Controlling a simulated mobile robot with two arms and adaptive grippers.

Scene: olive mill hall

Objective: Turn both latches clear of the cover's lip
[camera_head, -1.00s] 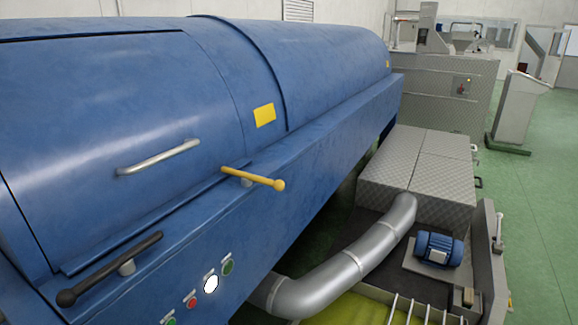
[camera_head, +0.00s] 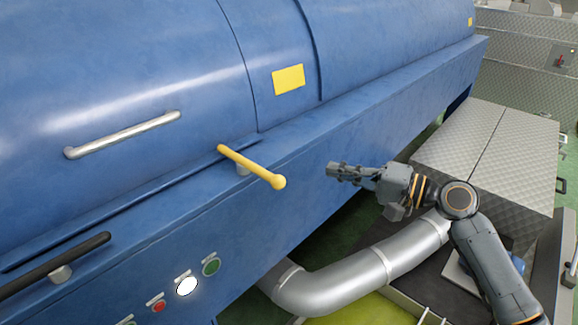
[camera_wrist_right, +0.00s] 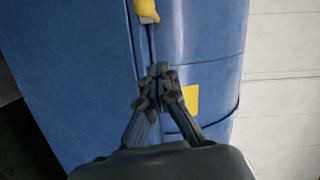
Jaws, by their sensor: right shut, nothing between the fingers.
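The yellow latch (camera_head: 252,166) sits on the ledge of the blue machine. It lies crosswise, its inner end over the right end of the cover's lip (camera_head: 150,196) and its knob pointing outward. The black latch (camera_head: 55,267) is at lower left, roughly along the lip, its left end cut off by the frame. My right gripper (camera_head: 335,171) is shut and empty, right of the yellow knob and apart from it. In the right wrist view the shut fingertips (camera_wrist_right: 158,72) point along the blue machine, with a yellow latch knob (camera_wrist_right: 147,10) beyond them. My left gripper is not in view.
The cover (camera_head: 110,75) has a silver handle (camera_head: 125,134). Buttons, including a lit white one (camera_head: 187,286), sit on the front panel below the latches.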

